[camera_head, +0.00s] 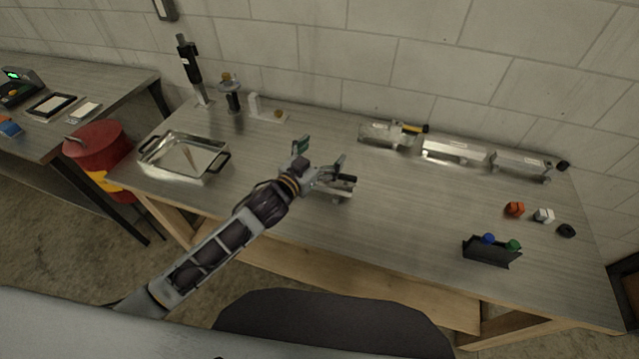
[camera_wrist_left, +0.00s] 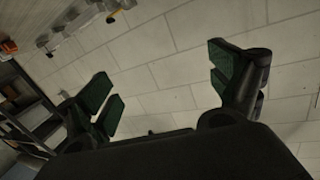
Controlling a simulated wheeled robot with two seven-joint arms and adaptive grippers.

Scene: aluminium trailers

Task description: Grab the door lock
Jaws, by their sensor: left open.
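I cannot tell for certain which thing is the door lock. A small silver piece with a black end (camera_head: 342,191) shows on the table just beside my left gripper, partly hidden by it. My left gripper (camera_head: 322,160) is over the middle of the table, its fingers spread and empty. In the left wrist view its green-padded fingers (camera_wrist_left: 160,72) are wide apart, with only the block wall between them. Three aluminium trailer-like units stand along the back: one with a yellow and black part (camera_head: 388,134), a middle one (camera_head: 453,151) and a right one (camera_head: 522,164). My right gripper is not in view.
A metal tray with black handles (camera_head: 183,155) is at the table's left. Behind it stand a black upright tool (camera_head: 190,68) and a white bracket (camera_head: 255,105). A dark holder with blue and green knobs (camera_head: 490,251) and loose knobs (camera_head: 514,209) are at right.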

